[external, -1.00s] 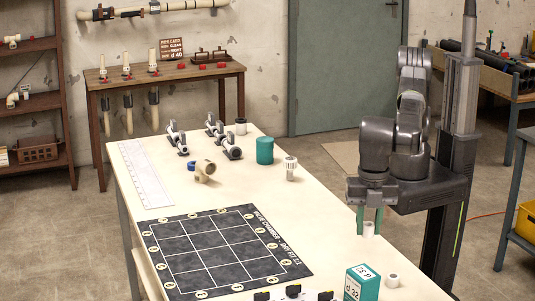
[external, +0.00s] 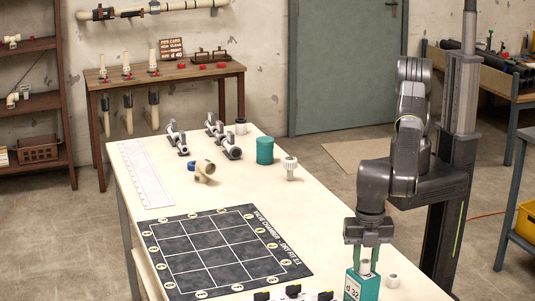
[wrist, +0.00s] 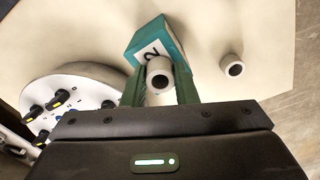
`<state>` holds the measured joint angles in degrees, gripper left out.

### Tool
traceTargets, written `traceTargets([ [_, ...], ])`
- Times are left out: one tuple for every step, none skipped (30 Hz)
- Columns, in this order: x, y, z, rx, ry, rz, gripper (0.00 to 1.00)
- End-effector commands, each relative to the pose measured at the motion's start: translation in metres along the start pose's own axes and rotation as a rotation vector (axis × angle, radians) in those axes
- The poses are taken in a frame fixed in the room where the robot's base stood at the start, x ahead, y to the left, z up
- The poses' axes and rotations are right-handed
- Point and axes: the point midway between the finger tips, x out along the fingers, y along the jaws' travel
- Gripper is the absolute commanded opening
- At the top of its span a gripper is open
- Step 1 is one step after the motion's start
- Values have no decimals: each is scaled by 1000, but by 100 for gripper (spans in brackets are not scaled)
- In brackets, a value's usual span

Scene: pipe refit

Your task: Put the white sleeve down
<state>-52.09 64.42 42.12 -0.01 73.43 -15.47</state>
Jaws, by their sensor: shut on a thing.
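My gripper (external: 367,266) points down near the table's front right, its green fingers shut on a white sleeve (wrist: 159,75). In the wrist view the sleeve sits between the fingertips, its dark bore facing the camera. A teal box marked "d 32" (external: 361,287) stands just by the fingertips, and it also shows right behind the sleeve in the wrist view (wrist: 158,40). I cannot tell whether the sleeve touches the box. A second white sleeve (external: 392,280) stands on the table to the right of the box; the wrist view shows it too (wrist: 232,66).
A dark grid mat (external: 215,250) lies left on the pale table (external: 325,218). A round white holder with black and yellow pieces (wrist: 75,100) is left of the gripper. A teal cylinder (external: 265,150), a white fitting (external: 290,168) and pipe clamps stand farther back. The table's middle is clear.

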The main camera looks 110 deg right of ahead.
Motion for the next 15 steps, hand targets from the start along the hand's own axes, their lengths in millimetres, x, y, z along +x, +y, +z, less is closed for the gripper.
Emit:
traceTargets([
  [0,0,0,0,0,0,5],
  [1,0,0,0,0,0,5],
  [3,0,0,0,-1,0,5],
  [4,0,0,0,-1,0,5],
  [4,0,0,0,-1,0,28],
  [3,0,0,0,0,0,36],
  [3,0,0,0,-1,0,42],
  [3,0,0,0,-1,0,48],
  [3,0,0,0,-1,0,48],
  [3,0,0,0,-1,0,48],
  [3,0,0,0,0,0,48],
  [3,0,0,0,0,0,48],
  [3,0,0,0,0,0,48],
  [3,0,0,0,0,0,48],
  [3,0,0,0,0,0,48],
])
